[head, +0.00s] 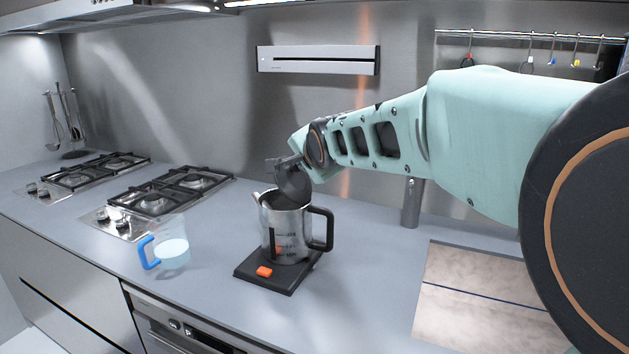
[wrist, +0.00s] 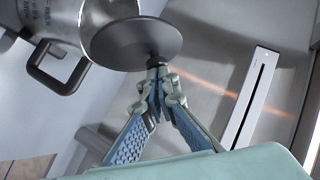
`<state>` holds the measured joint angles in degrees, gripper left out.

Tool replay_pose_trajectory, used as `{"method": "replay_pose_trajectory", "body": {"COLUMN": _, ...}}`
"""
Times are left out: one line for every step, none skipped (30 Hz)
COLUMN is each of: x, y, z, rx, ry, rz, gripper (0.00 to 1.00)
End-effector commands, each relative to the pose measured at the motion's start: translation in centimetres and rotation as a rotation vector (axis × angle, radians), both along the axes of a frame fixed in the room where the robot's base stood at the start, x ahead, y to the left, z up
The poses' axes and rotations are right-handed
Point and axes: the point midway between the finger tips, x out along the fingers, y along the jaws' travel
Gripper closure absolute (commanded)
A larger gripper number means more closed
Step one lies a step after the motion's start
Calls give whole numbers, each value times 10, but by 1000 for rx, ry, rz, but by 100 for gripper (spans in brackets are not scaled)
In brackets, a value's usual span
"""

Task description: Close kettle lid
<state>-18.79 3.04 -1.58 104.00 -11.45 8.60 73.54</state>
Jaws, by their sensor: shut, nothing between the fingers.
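The steel kettle (head: 288,235) stands on its black base (head: 270,278) on the counter, with its black handle to the right. Its dark round lid (head: 295,187) is open, tilted up above the rim. In the wrist view the lid (wrist: 130,44) shows as a dark disc over the kettle's mouth, with the kettle's handle (wrist: 45,78) at left. My gripper (wrist: 158,78) is shut and empty, its fingertips at the small knob on the lid's outer face. I cannot tell whether they touch. In the head view my gripper (head: 285,162) is partly hidden at the lid's top.
A clear measuring jug (head: 172,252) with a blue handle and pale liquid stands left of the kettle. Gas hobs (head: 155,203) lie further left. A cutting board (head: 480,305) lies at right. A grey cylinder (head: 411,203) stands by the back wall. A wall bar (head: 318,60) hangs above.

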Motion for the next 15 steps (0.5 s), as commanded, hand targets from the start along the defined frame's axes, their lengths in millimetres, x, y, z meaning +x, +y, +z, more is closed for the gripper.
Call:
{"method": "replay_pose_trajectory", "body": {"x": 0, "y": 4, "z": -6, "rx": -13, "ry": 4, "rz": 6, "gripper": 100}}
{"method": "replay_pose_trajectory", "body": {"x": 0, "y": 5, "z": -5, "rx": -22, "ry": 10, "rz": 7, "gripper": 100}}
{"method": "replay_pose_trajectory", "body": {"x": 0, "y": 8, "z": -5, "rx": -35, "ry": 17, "rz": 10, "gripper": 100}}
{"method": "replay_pose_trajectory", "body": {"x": 0, "y": 9, "z": -4, "rx": -45, "ry": 21, "rz": 12, "gripper": 100}}
{"method": "replay_pose_trajectory", "body": {"x": 0, "y": 10, "z": -4, "rx": -54, "ry": 26, "rz": 13, "gripper": 100}}
{"method": "replay_pose_trajectory", "body": {"x": 1, "y": 12, "z": -4, "rx": -67, "ry": 34, "rz": 13, "gripper": 100}}
{"method": "replay_pose_trajectory", "body": {"x": 1, "y": 13, "z": -3, "rx": -78, "ry": 37, "rz": 14, "gripper": 100}}
{"method": "replay_pose_trajectory", "body": {"x": 1, "y": 13, "z": -3, "rx": -88, "ry": 42, "rz": 13, "gripper": 100}}
{"method": "replay_pose_trajectory", "body": {"x": 2, "y": 15, "z": -2, "rx": -100, "ry": 48, "rz": 11, "gripper": 100}}
{"method": "replay_pose_trajectory", "body": {"x": 2, "y": 16, "z": -2, "rx": -112, "ry": 52, "rz": 12, "gripper": 100}}
{"method": "replay_pose_trajectory", "body": {"x": 3, "y": 17, "z": -2, "rx": -123, "ry": 56, "rz": 11, "gripper": 100}}
{"method": "replay_pose_trajectory", "body": {"x": 4, "y": 18, "z": -3, "rx": -140, "ry": 64, "rz": 10, "gripper": 100}}
{"method": "replay_pose_trajectory", "body": {"x": 4, "y": 19, "z": -2, "rx": -150, "ry": 68, "rz": 10, "gripper": 100}}
{"method": "replay_pose_trajectory", "body": {"x": 5, "y": 20, "z": -2, "rx": -164, "ry": 73, "rz": 8, "gripper": 100}}
{"method": "replay_pose_trajectory", "body": {"x": 6, "y": 23, "z": -1, "rx": -181, "ry": 80, "rz": 8, "gripper": 100}}
